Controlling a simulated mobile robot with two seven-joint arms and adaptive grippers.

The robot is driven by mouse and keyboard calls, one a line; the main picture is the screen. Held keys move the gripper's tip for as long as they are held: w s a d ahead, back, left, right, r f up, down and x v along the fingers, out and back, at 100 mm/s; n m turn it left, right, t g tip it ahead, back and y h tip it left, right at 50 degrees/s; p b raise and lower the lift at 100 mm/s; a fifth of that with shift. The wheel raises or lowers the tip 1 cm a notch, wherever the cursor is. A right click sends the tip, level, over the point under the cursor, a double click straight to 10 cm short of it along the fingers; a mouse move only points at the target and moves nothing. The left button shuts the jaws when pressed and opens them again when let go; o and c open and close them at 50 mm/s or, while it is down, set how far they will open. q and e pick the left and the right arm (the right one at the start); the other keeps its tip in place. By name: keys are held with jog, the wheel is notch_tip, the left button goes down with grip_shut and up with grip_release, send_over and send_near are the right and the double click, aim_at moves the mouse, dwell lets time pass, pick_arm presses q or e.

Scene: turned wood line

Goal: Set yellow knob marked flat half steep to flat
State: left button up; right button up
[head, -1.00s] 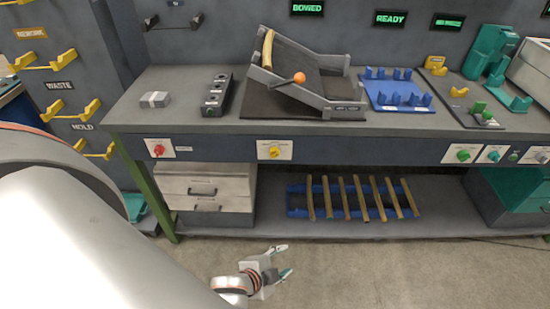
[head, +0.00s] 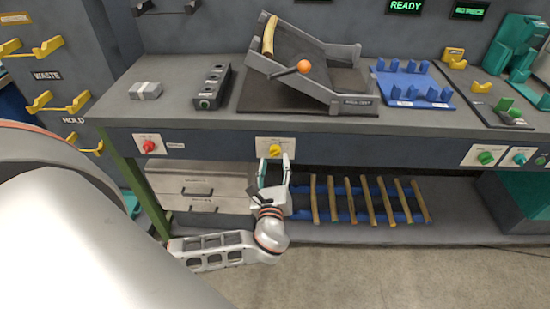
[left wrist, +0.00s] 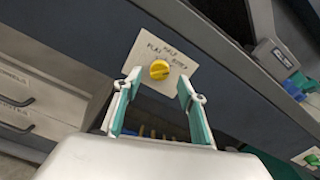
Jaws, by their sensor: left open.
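The yellow knob (head: 275,150) sits on a white plate (head: 262,143) on the bench's front panel. In the left wrist view the knob (left wrist: 159,69) shows between and beyond the fingertips, with the words flat, half and steep around it on the plate (left wrist: 146,56). Which mark its pointer faces is too small to tell. My left gripper (head: 274,164) is open just below and in front of the knob. In the wrist view its two teal-padded fingers (left wrist: 158,88) stand apart, one either side below the knob. The right gripper is not in view.
A red knob (head: 148,146) is on the panel to the left, and green knobs (head: 486,158) are to the right. Above on the bench is a tilted ramp with an orange ball (head: 304,67). Below are drawers (head: 170,186) and a blue rack (head: 345,216) of wooden rods.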

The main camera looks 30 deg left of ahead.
aim_at(275, 156)
pick_arm(q)
jog(key=shift+x, duration=1.6)
jog(key=shift+c, duration=0.4)
jog(key=c, duration=1)
jog(key=shift+f, duration=0.1)
